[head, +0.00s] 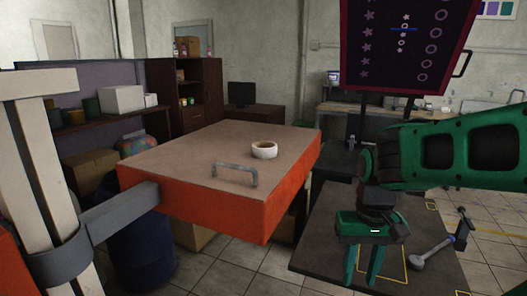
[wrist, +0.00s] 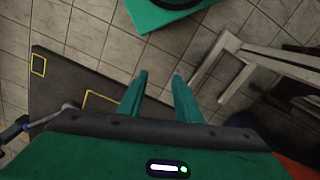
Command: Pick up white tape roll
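The white tape roll (head: 264,149) lies flat on the brown top of the orange box-shaped platform (head: 283,206) in the head view, towards its right side behind the grey handle. My green gripper (head: 364,264) hangs to the right of the platform, lower than its top and apart from the tape roll. Its two fingers point down and stand apart with nothing between them. In the wrist view my gripper (wrist: 158,80) also shows open and empty, above the floor. The tape roll is not seen in the wrist view.
A grey handle (head: 236,170) rises from the platform top near its front edge. A dark mat (head: 430,274) with yellow outlines lies under my gripper, with a hammer-like tool (head: 432,251) on it. A dark patterned panel (head: 402,45) stands behind. The rest of the platform top is clear.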

